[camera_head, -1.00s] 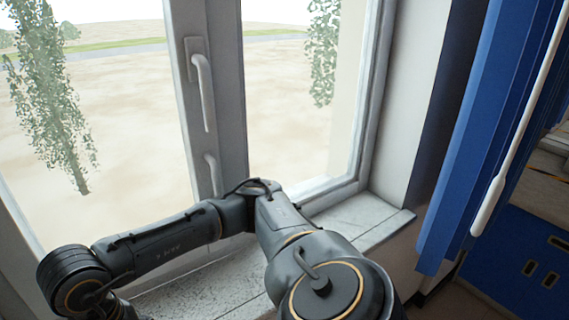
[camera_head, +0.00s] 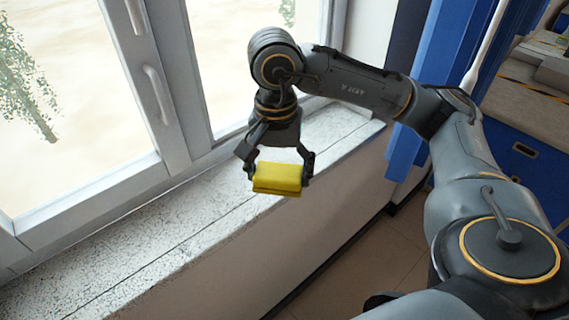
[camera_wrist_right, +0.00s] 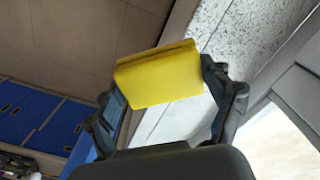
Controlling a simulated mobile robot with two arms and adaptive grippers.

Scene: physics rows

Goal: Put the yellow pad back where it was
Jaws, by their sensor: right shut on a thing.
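The yellow pad (camera_head: 277,178) is held between the fingers of my right gripper (camera_head: 278,172), in front of the window in the head view. It appears above the speckled windowsill (camera_head: 190,226), near the sill's front edge; the exact height is hard to tell. In the right wrist view, the pad (camera_wrist_right: 160,75) sits tilted between the two dark fingertips of the gripper (camera_wrist_right: 165,88), with floor and sill behind it. My left gripper is not in view.
The window frame with white handles (camera_head: 158,95) stands behind the sill. A blue curtain-like panel (camera_head: 420,70) hangs at the right, with blue cabinets (camera_head: 520,160) beyond. The sill left of the pad is bare. Tiled floor (camera_head: 350,262) lies below.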

